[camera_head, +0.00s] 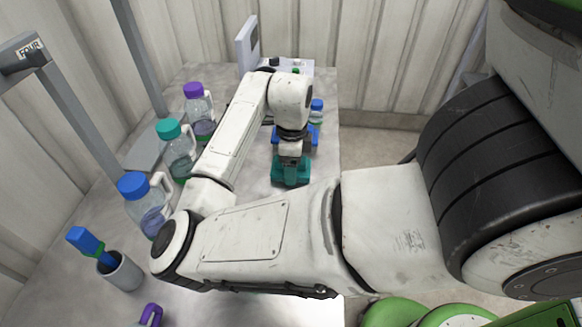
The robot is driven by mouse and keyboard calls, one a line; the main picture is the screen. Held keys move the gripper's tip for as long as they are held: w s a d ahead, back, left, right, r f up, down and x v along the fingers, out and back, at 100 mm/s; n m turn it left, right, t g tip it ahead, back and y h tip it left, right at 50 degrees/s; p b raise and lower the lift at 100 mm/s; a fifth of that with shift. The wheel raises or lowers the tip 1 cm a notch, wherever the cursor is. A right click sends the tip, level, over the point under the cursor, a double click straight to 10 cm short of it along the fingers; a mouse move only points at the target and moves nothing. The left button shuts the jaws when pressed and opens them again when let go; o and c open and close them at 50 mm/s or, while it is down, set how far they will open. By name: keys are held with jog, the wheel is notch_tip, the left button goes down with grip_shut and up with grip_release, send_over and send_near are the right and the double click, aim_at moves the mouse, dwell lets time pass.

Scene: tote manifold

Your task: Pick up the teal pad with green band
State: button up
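A teal block-like thing (291,175), which looks like the teal pad, sits on the grey table near its right edge. My gripper (291,158) points down directly over it, and its lower end meets or overlaps the teal thing in the picture. I cannot tell whether the fingers touch it or are closed on it. A green band cannot be made out clearly, as the gripper covers the top of the teal thing.
A blue thing (310,136) and a small blue-capped bottle (317,108) stand just behind my gripper. Jugs with purple (194,90), teal (168,129) and blue caps (132,186) line the left. A grey cup (122,272) holds a blue-and-green item.

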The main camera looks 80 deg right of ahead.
jog(key=shift+c, duration=0.7)
jog(key=shift+r, duration=0.15)
jog(key=shift+r, duration=0.6)
jog(key=s+r, duration=1.1)
jog(key=s, duration=0.3)
jog(key=shift+d+r+p, duration=0.2)
jog(key=shift+r+p, duration=0.05)
jog(key=shift+p, duration=0.15)
